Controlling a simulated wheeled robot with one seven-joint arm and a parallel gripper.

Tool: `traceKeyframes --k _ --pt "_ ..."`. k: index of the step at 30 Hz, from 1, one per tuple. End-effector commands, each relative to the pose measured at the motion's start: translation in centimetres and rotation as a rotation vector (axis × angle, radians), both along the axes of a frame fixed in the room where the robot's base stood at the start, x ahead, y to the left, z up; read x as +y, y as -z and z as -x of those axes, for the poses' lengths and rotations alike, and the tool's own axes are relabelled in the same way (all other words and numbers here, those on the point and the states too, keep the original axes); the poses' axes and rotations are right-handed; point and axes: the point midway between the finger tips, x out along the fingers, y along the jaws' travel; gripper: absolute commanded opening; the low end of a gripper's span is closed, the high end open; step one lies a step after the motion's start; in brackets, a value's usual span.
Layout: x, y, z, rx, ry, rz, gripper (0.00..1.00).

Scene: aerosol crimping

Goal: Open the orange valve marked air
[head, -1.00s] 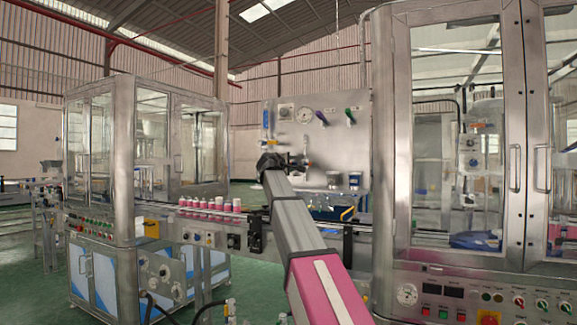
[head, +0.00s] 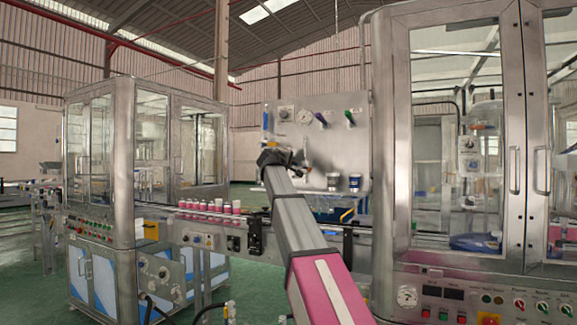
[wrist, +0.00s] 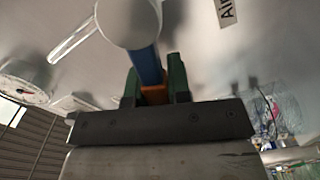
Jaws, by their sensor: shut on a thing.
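My gripper (wrist: 155,85) shows its two green fingers in the wrist view, closed on a small orange part, the orange valve's handle (wrist: 154,96). A blue bar (wrist: 147,62) rises just beyond it, below a white round end (wrist: 128,20). A label (wrist: 228,12) reading "Air" is on the panel at the upper right, partly cut off. In the head view my gripper (head: 300,155) is up against the grey panel (head: 350,150). The orange handle is not clear there, being hidden by my wrist.
Pink-and-white cans (head: 208,206) stand on the conveyor at left. A glass-doored machine (head: 455,150) stands close at right.

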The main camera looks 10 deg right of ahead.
Motion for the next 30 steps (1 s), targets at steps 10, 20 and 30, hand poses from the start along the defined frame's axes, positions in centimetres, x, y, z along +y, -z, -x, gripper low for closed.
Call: traceKeyframes --k 10,20,30 --pt "-0.9 -1.9 0.7 -0.193 0.002 -0.267 0.00" --pt "-1.9 -2.9 1.4 -0.336 0.001 -0.465 0.00" --pt "-2.3 -3.3 1.8 -0.408 0.001 -0.564 0.00"
